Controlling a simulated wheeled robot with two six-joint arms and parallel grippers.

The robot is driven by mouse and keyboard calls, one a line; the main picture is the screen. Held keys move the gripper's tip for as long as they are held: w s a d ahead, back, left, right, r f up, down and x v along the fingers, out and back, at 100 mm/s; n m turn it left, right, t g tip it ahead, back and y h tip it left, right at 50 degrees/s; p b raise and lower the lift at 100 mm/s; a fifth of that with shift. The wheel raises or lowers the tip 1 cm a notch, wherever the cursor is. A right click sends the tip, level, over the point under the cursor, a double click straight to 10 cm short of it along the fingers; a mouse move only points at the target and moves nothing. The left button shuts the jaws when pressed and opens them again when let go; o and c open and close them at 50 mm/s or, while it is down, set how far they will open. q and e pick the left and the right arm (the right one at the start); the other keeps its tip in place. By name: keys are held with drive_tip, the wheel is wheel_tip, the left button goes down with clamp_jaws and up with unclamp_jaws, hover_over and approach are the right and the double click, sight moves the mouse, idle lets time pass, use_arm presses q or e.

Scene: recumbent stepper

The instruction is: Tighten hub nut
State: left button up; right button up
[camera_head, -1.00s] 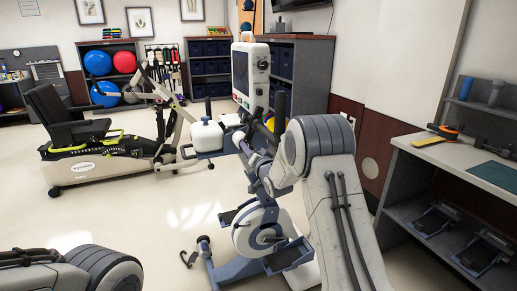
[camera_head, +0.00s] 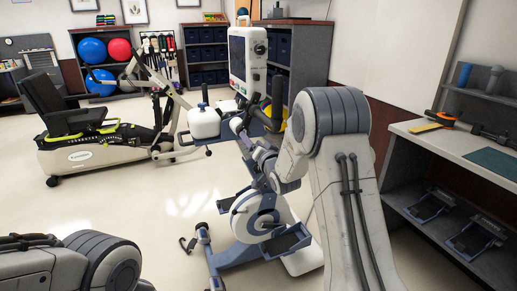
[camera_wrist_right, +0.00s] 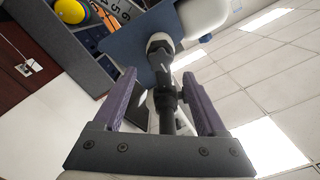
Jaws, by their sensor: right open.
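A blue-and-white upright exercise machine (camera_head: 262,215) with a white wheel cover, pedals and a screen stands in the middle of the head view. My right gripper (camera_head: 238,126) is at its upper part, below the screen, partly hidden by my arm. In the right wrist view the right gripper (camera_wrist_right: 160,73) is open, its two purple fingers apart on either side of a dark shaft (camera_wrist_right: 166,95) with a grey rounded end (camera_wrist_right: 160,43). I cannot tell whether they touch it. No hub nut can be made out. My left gripper is out of view; only a left arm link shows.
A recumbent stepper (camera_head: 90,145) with a black seat stands at the left. A workbench (camera_head: 465,150) with an orange-handled tool (camera_head: 441,117) stands at the right. Shelves (camera_head: 205,55) line the back wall. The floor between the two machines is clear.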

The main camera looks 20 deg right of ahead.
drive_tip(key=s, duration=0.5)
drive_tip(key=shift+s, duration=0.15)
drive_tip(key=s+a+f+n+g+y, duration=0.1)
drive_tip(key=s+a+f+n+g, duration=0.3)
drive_tip(key=s+a, duration=0.5)
drive_tip(key=s+a+f+n+g+y, duration=0.1)
drive_tip(key=s+a+f+n+g, duration=0.15)
drive_tip(key=s+a+g, duration=0.55)
drive_tip(key=s+a+f+n+g+h, duration=0.1)
drive_tip(key=s+a+n+g, duration=0.2)
drive_tip(key=s, duration=1)
drive_tip(key=s+a+n+g, duration=0.1)
drive_tip(key=s+n+g, duration=0.3)
drive_tip(key=s, duration=0.8)
wheel_tip(320, 180, up, 15)
drive_tip(key=t+p, duration=0.1)
drive_tip(key=p, duration=1.4)
drive_tip(key=shift+s+d+h, duration=0.15)
drive_tip(key=shift+s+h, duration=0.15)
